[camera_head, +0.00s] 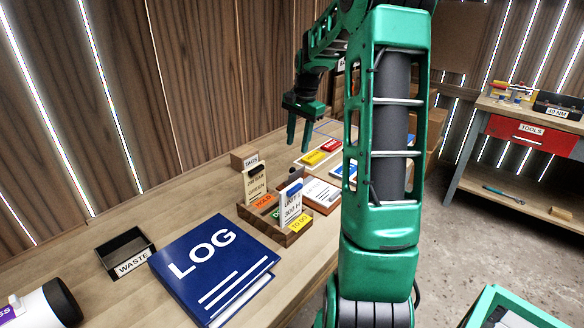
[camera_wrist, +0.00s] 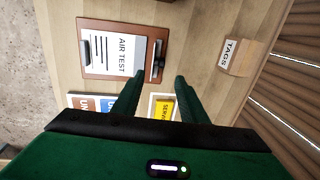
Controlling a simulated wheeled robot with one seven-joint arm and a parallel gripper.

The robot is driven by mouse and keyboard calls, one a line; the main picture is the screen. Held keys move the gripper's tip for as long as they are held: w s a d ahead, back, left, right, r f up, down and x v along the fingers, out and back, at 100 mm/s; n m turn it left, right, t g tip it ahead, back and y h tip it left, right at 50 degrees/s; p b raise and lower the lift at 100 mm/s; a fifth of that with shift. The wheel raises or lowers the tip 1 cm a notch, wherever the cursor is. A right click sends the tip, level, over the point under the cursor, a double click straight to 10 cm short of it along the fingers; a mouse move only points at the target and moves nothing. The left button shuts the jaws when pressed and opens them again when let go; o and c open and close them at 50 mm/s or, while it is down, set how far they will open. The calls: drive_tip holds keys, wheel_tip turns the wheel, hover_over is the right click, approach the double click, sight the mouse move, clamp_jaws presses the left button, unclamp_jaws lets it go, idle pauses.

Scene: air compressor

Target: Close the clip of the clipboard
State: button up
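The clipboard is a brown board (camera_wrist: 112,72) with a white AIR TEST sheet (camera_wrist: 122,52), lying on the bench in the wrist view. Its dark and metallic clip (camera_wrist: 157,62) is at the board's right edge there; whether it stands open or shut is too small to tell. In the head view the clipboard's sheet (camera_head: 322,191) shows behind the tag tray, partly hidden. My gripper (camera_head: 300,138) is open and empty above the bench, further back than the clipboard. In the wrist view my gripper's fingers (camera_wrist: 159,84) are apart, with the clip just beyond their tips.
A tag tray (camera_head: 292,238) with upright cards stands in front of the clipboard. A TAGS block (camera_head: 243,157) is beside it; it also shows in the wrist view (camera_wrist: 235,58). A blue LOG binder (camera_head: 215,265) and a WASTE bin (camera_head: 125,252) are nearer. Coloured cards (camera_head: 319,157) lie behind.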

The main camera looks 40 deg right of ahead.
sight(294, 169)
drive_tip(key=f, duration=0.3)
drive_tip(key=w+f, duration=0.1)
drive_tip(key=f, duration=0.6)
drive_tip(key=shift+w+a+f, duration=0.15)
